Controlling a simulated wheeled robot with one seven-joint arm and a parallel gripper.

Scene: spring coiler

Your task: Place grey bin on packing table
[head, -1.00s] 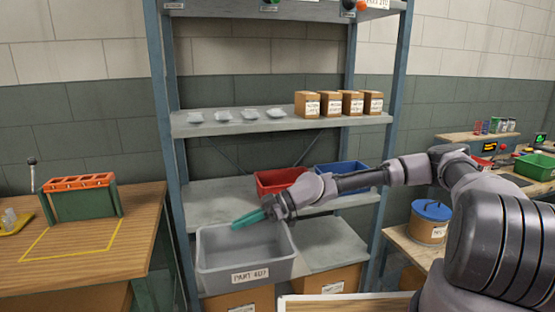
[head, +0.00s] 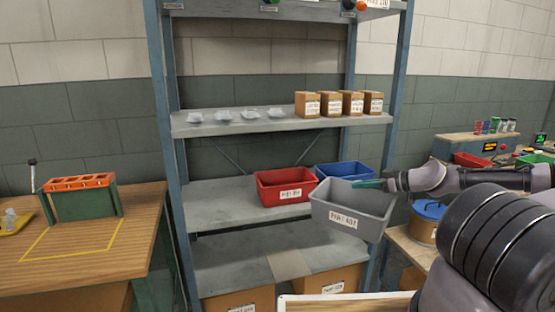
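The grey bin (head: 352,208), with a white label on its front, hangs in the air in front of the right part of the shelf unit, slightly tilted. My gripper (head: 368,184), with teal fingers, is at the bin's upper rim and appears shut on it. The fingers partly cover the rim, so the exact grip is hard to see. A wooden table (head: 150,215) with a yellow taped rectangle (head: 75,240) stands at the left; I cannot tell whether it is the packing table.
A red bin (head: 285,188) and a blue bin (head: 343,170) sit on the shelf (head: 225,205) behind. A green rack with an orange top (head: 80,197) stands on the left table. Another bench with a blue-lidded tub (head: 430,212) is at the right.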

